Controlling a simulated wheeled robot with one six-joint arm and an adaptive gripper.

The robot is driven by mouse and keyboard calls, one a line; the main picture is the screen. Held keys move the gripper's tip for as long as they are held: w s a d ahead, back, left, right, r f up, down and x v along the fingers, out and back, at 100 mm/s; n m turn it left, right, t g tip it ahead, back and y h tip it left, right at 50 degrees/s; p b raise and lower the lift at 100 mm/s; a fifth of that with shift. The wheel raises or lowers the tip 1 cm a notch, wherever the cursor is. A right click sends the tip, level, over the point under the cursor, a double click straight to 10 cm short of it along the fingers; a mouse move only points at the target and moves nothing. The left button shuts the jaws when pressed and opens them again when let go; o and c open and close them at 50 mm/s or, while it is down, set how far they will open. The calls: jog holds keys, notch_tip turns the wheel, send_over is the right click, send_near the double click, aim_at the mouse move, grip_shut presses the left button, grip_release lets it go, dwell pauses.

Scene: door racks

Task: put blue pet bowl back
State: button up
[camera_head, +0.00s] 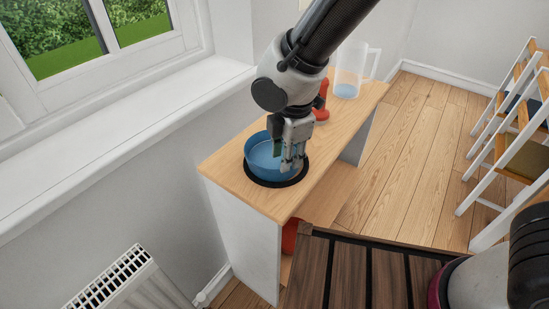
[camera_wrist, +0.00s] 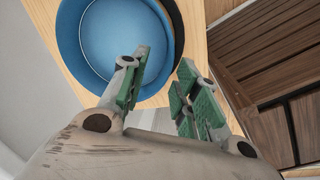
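The blue pet bowl (camera_head: 262,156) sits upright on a round black mat (camera_head: 291,182) on top of the wooden shelf unit. It is also in the wrist view (camera_wrist: 110,40), with the black mat showing along its right side. My gripper (camera_head: 292,166) is pointed down at the bowl's right side. In the wrist view my gripper (camera_wrist: 163,66) is open, with green pads and a gap between the fingers. One finger overlaps the bowl's inside and the other lies outside its rim. No firm contact can be made out.
A clear jug (camera_head: 349,72) and a red object (camera_head: 320,102) stand farther back on the shelf unit (camera_head: 240,190). A dark slatted wooden surface (camera_head: 350,270) is in front. White racks with shelves (camera_head: 525,150) stand right. A window sill and radiator (camera_head: 122,284) are left.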

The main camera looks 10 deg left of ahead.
jog(key=f, duration=0.5)
jog(key=shift+w+f, duration=0.2)
jog(key=shift+f, duration=0.05)
grip_shut()
